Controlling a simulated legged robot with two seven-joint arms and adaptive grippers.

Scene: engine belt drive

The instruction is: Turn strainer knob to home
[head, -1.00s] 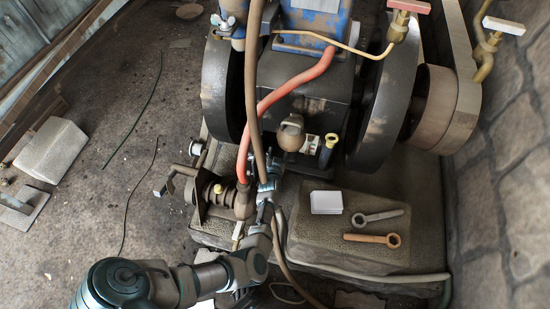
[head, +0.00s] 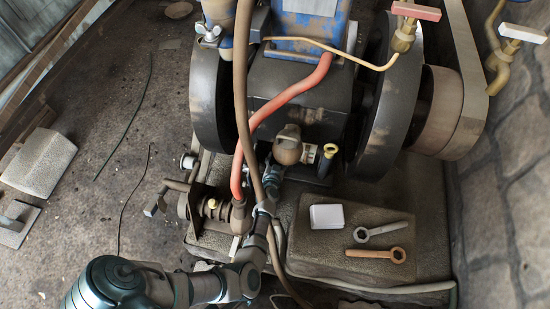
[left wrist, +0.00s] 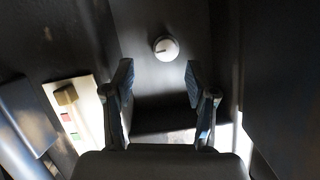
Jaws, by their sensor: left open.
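My left gripper (head: 268,178) reaches in from the lower left, in front of the dark engine block and just left of a brown rounded fitting (head: 288,147). In the left wrist view the left gripper (left wrist: 159,75) is open and empty, its two fingers well apart. A pale round knob (left wrist: 165,48) with a short dark mark lies ahead, between the fingertips in the picture and apart from them. A square brown knob (left wrist: 66,95) sits on a white plate (left wrist: 85,122) with red and green marks, left of the fingers. I cannot tell which is the strainer knob.
A red hose (head: 285,98) and a brown hose (head: 241,100) hang close to my left gripper. Flywheels (head: 388,115) flank the engine.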

